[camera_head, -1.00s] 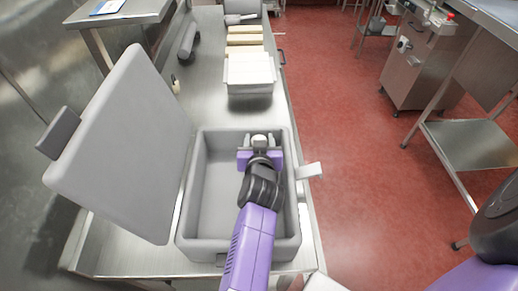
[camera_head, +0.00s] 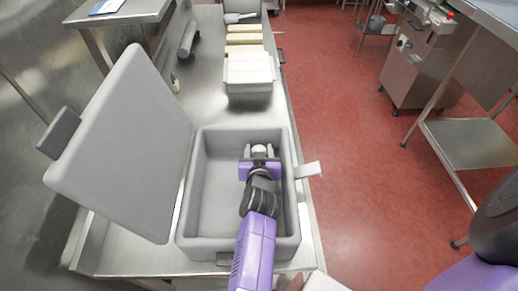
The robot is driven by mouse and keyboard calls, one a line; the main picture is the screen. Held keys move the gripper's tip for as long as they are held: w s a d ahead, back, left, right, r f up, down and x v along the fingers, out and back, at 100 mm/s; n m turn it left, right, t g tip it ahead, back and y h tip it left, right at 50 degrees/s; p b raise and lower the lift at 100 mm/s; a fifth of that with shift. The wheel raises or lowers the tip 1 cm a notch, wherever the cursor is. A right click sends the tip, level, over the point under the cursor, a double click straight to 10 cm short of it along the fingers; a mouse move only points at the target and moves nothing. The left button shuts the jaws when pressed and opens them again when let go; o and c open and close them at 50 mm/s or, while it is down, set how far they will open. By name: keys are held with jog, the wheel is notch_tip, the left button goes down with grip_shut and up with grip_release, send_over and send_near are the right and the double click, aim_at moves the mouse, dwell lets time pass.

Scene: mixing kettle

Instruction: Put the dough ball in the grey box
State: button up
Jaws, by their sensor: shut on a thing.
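The grey box (camera_head: 187,215) stands on the steel table with its lid (camera_head: 125,145) swung open to the left. My gripper (camera_head: 259,152) is over the right part of the box's opening, its fingers pointing toward the far wall. It is shut on the pale dough ball (camera_head: 259,149), which shows as a small light patch between the fingers. My wrist and purple arm hide part of the box's floor and near wall. I cannot tell how far the ball is above the box's floor.
A white block-like container (camera_head: 249,72) stands beyond the box, with pale bars (camera_head: 244,38) behind it. A grey cylinder (camera_head: 188,40) lies at the left. Red floor lies to the right.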

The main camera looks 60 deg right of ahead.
jog(key=shift+f, duration=0.15)
jog(key=o, duration=1.4)
jog(key=shift+r, duration=0.5)
jog(key=b+v, duration=0.1)
jog(key=v, duration=0.6)
jog(key=shift+s+a+r, duration=0.15)
jog(key=shift+s+a, duration=0.05)
jog(key=shift+w, duration=0.1)
